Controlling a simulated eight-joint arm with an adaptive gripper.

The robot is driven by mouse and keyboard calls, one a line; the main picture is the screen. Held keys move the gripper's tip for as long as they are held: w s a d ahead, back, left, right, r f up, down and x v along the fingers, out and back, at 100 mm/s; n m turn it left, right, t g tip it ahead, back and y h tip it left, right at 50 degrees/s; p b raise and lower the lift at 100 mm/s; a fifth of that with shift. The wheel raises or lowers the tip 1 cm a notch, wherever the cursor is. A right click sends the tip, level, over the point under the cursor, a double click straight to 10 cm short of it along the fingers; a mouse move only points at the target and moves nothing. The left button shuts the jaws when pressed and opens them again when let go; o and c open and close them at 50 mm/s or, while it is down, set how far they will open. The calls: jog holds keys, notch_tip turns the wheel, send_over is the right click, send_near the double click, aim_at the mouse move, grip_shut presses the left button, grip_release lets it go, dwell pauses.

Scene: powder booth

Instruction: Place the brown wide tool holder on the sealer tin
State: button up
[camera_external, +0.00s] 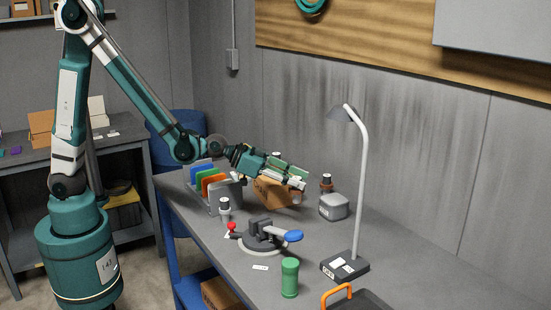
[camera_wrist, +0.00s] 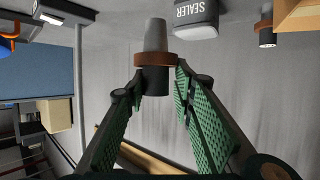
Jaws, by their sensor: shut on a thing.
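The brown wide tool holder (camera_wrist: 155,59) has a brown ring between a grey cone and a dark cylinder. In the wrist view it sits between my fingertips (camera_wrist: 158,72), which are closed on it at the ring. It also shows in the external view (camera_external: 326,184), just right of my gripper (camera_external: 303,182). The sealer tin (camera_external: 334,207) is a grey, rounded block on the bench, close to the held holder and lower. Its SEALER label shows at the top of the wrist view (camera_wrist: 195,12). The holder looks upright and apart from the tin.
A cardboard box (camera_external: 272,191) stands below my gripper. A second brown-ringed holder (camera_wrist: 266,27) stands near it. A desk lamp (camera_external: 359,190) rises right of the tin. A blue-handled fixture (camera_external: 264,237) and a green cylinder (camera_external: 290,278) are in front. The wall is close behind.

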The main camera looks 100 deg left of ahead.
jog(key=w+a+r+n+y+p, duration=0.1)
jog(key=w+a+r+y+p, duration=0.1)
jog(key=w+a+r+p, duration=0.1)
jog(key=w+a+r+n+g+y+p, duration=0.1)
jog(key=w+a+r+n+y+p, duration=0.1)
jog(key=w+a+r+p, duration=0.2)
jog(key=w+a+p, duration=0.1)
jog(key=w+a, duration=0.2)
jog(key=w, duration=0.2)
jog(key=shift+w+a+r, duration=0.15)
jog(key=shift+w+a, duration=0.05)
jog(key=shift+w, duration=0.1)
notch_tip(320, 180, down, 6)
dwell(0.7)
jog(key=shift+f+b, duration=0.25)
jog(key=shift+b, duration=0.05)
jog(key=shift+f, duration=1.75)
jog(key=shift+f+b, duration=0.15)
jog(key=shift+b, duration=0.25)
jog(key=o, duration=1.1)
